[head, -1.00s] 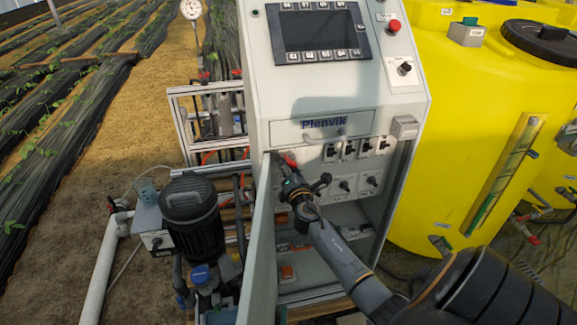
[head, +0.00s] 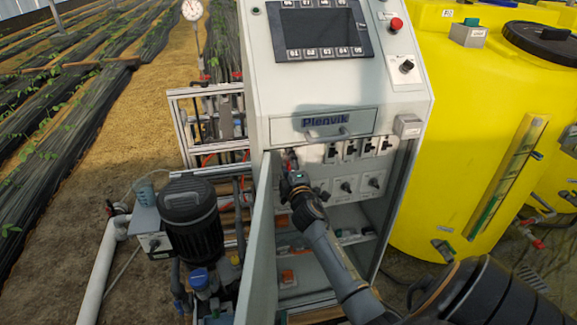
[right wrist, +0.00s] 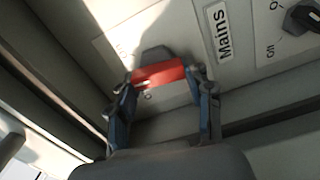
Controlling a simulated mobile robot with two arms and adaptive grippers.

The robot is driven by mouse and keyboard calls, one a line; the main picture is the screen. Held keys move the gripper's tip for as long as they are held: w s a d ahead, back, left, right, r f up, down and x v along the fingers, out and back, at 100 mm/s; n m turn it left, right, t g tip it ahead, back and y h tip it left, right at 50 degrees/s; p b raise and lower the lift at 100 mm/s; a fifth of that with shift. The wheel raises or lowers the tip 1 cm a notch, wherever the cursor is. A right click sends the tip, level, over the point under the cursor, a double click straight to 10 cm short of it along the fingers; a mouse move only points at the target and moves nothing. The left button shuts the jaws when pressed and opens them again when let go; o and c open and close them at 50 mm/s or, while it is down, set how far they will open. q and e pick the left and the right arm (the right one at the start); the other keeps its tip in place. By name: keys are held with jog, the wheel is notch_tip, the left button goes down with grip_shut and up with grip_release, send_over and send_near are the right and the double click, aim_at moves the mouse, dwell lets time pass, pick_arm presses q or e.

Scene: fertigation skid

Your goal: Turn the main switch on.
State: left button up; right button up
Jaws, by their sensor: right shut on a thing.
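The main switch has a red handle (right wrist: 160,74) on a dark base, on a pale plate beside a "Mains" label (right wrist: 222,33). In the right wrist view the handle lies roughly crosswise to the label's writing. My right gripper (right wrist: 162,84) is shut on this handle, one finger at each end. In the head view my right gripper (head: 293,171) reaches into the open cabinet (head: 345,215) at the upper left of its inner panel, mostly hiding the switch. The switch's on and off marks are too blurred to read. My left gripper is not in view.
The open cabinet door (head: 259,245) stands close left of my right arm. Several black rotary switches (head: 350,150) sit right of the main switch. A screen (head: 315,30) is above. A yellow tank (head: 470,130) stands right, a pump motor (head: 191,215) left.

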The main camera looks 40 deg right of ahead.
jog(key=m, duration=0.3)
jog(key=shift+m, duration=0.4)
jog(key=shift+d+r+m, duration=0.1)
jog(key=shift+r+m, duration=0.05)
jog(key=shift+m, duration=1.65)
jog(key=o, duration=1.2)
jog(key=shift+c, duration=0.2)
jog(key=shift+s, duration=0.1)
jog(key=v, duration=1.2)
